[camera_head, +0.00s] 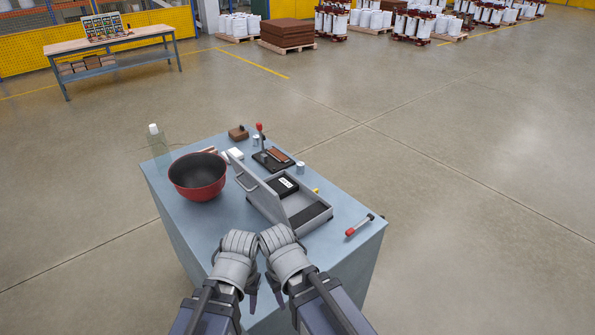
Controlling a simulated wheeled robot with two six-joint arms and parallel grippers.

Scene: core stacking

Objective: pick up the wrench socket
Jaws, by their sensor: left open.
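A small silvery cylinder (300,167), which may be the wrench socket, stands on the blue-grey table (352,245), right of a dark tray. A similar small pale cylinder (256,140) stands farther back; I cannot tell which is the socket. My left gripper (252,300) is open and hangs at the near edge of the table, well short of both cylinders. My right gripper (277,297) is close beside it; its fingers are small and partly hidden by the wrist, so its opening is unclear.
An open grey case (318,222) with raised lid lies in mid-table. A red bowl (198,188) stands left, a clear bottle (158,148) behind it. A red-handled tool (360,225) lies right. A dark tray (272,160) and brown block (238,133) are at the back.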

